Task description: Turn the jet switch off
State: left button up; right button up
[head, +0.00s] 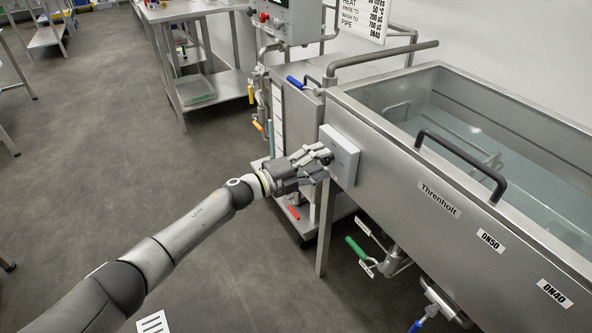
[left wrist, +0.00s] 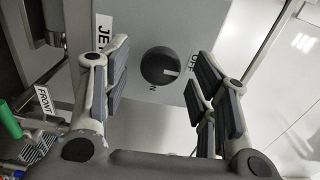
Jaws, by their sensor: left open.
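The jet switch is a dark round knob (left wrist: 160,66) on a light grey box, seen in the left wrist view. Its white pointer mark lies toward the right, on the side of the "OFF" label (left wrist: 191,64); an "N", part of a cut-off label, is below the knob. A partly hidden "JE" label (left wrist: 104,36) is at the left. In the head view the box (head: 342,157) sits on the tank's side, and the knob is hidden. My left gripper (head: 322,156) is open at the box, its fingers on either side of the knob, apart from it. My right gripper is not in view.
The steel tank (head: 400,165) holds clear liquid and has a black handle (head: 458,158) on its rim. A green-handled valve (head: 357,247) and a red handle (head: 294,212) are below. Blue valve handle (head: 296,82) is behind the gripper.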

pick_arm(q)
jog(key=v, duration=1.1)
jog(key=shift+f, duration=0.1)
